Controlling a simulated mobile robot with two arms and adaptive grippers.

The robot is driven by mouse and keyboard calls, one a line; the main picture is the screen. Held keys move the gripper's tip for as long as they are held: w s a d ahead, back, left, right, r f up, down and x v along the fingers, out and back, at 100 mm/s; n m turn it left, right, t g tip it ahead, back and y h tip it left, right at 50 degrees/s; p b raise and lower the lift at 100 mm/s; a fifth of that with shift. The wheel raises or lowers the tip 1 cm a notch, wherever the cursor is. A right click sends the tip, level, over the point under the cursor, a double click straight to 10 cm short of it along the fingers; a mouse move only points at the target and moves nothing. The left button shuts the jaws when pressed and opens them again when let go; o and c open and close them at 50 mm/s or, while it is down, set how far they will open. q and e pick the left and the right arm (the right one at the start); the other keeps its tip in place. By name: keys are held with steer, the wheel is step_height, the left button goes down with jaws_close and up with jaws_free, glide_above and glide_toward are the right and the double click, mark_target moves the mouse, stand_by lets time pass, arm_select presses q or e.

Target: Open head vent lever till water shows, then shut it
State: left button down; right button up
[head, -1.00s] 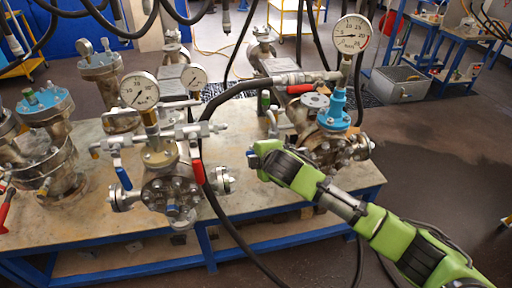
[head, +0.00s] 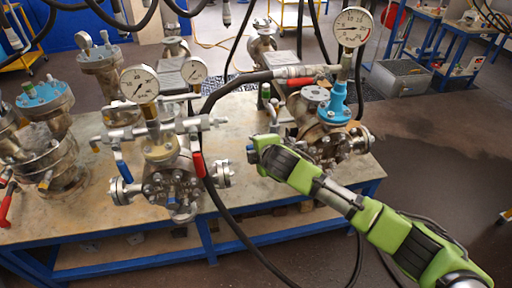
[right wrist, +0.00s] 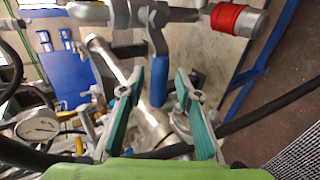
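In the head view my right arm comes in from the right, and its green gripper (head: 262,152) is at the front left of the right-hand vessel (head: 325,135); the fingertips are hidden there. In the right wrist view the two teal-padded fingers (right wrist: 156,88) are apart. A lever with a blue handle (right wrist: 160,80) lies between them, with a gap visible on both sides. Its grey shank runs up to a horizontal pipe fitting (right wrist: 160,14). I cannot tell for sure whether this is the head vent lever. No water shows. My left gripper is out of view.
The middle vessel (head: 165,180) has blue and red levers. A black hose (head: 225,212) hangs over the bench's front edge. A red collar (right wrist: 238,20) sits right of the lever.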

steer(key=v, duration=1.2)
steer(key=shift+f, duration=0.1)
